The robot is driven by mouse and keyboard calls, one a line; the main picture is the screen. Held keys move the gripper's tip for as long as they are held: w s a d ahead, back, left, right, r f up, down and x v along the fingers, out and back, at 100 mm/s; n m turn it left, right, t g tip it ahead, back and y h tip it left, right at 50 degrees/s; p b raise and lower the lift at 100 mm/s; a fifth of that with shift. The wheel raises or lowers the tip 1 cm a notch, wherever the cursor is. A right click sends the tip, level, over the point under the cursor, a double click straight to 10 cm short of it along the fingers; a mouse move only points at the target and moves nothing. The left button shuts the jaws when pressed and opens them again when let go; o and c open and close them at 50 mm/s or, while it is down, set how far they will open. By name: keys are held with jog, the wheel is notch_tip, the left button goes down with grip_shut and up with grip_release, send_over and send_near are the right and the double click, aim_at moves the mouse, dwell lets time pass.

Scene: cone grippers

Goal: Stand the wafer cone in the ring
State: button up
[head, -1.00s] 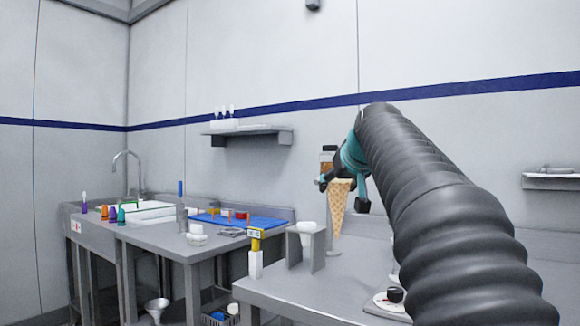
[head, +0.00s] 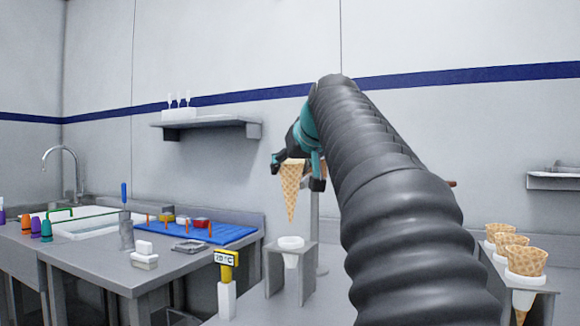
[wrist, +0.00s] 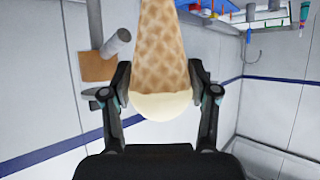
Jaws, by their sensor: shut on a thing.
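My gripper (head: 297,172) is shut on the wafer cone (head: 291,193), which hangs point down with its wide end at the fingers. In the wrist view the cone (wrist: 162,50) sits between the two fingers (wrist: 162,100), its wide end pale and cream-coloured. The white ring (head: 291,242) sits in the top of a small grey stand (head: 306,270), below the cone in the head view. The cone's tip is above the ring and apart from it. The ring looks empty.
Several wafer cones (head: 525,260) stand in a grey rack (head: 535,283) at right. A yellow thermometer (head: 227,262) on a white post stands left of the ring's stand. A counter with a blue mat (head: 215,233) and sink (head: 95,222) lies left. A wall shelf (head: 205,125) is behind.

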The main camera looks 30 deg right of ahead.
aim_at(294, 185)
jog(key=shift+s+f+b, duration=0.1)
jog(key=shift+f+b, duration=1.55)
jog(key=shift+f, duration=0.55)
jog(key=shift+f, duration=0.3)
notch_tip(294, 185, down, 8)
jog(key=b, duration=0.7)
jog(key=shift+f, duration=0.15)
dwell(2.2)
jog(key=o, duration=0.8)
jog(key=v, duration=1.2)
